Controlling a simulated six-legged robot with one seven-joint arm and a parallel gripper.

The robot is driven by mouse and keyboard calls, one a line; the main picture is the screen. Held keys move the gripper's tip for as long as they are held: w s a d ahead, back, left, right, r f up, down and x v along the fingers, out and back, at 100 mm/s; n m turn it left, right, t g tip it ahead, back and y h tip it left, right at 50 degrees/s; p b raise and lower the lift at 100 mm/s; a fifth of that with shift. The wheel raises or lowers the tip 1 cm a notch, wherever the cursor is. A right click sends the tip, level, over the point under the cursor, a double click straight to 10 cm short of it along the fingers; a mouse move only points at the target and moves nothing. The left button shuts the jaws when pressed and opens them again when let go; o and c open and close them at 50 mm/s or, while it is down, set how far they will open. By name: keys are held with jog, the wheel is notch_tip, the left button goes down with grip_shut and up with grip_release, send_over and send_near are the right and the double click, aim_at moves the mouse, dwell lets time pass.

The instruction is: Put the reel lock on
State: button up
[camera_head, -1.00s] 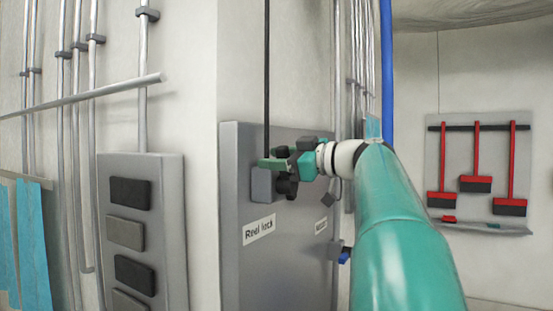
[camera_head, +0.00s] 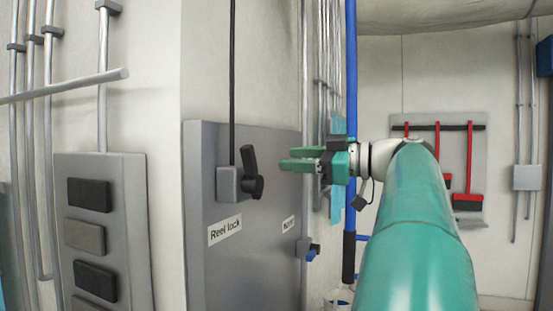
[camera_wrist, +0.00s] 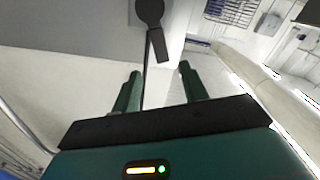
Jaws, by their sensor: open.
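The reel lock is a black lever (camera_head: 251,174) on a small grey box (camera_head: 229,184), fixed to a grey panel (camera_head: 265,265) above a "Reel lock" label (camera_head: 225,230). The lever's handle points up and slightly left from its round hub. My gripper (camera_head: 282,160) is open and empty, to the right of the lever and apart from it. In the wrist view the lever (camera_wrist: 159,44) shows beyond and between my two green fingers (camera_wrist: 158,85). Nothing is between the fingertips.
A black rod or cable (camera_head: 232,80) runs up from the grey box. A second label (camera_head: 288,224) sits to the right on the panel. A blue pipe (camera_head: 351,80) stands behind my gripper. A switch panel (camera_head: 105,235) is at left. Red-handled tools (camera_head: 469,160) hang on the back wall.

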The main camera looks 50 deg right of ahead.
jog(key=shift+s+d, duration=0.1)
jog(key=shift+s, duration=0.25)
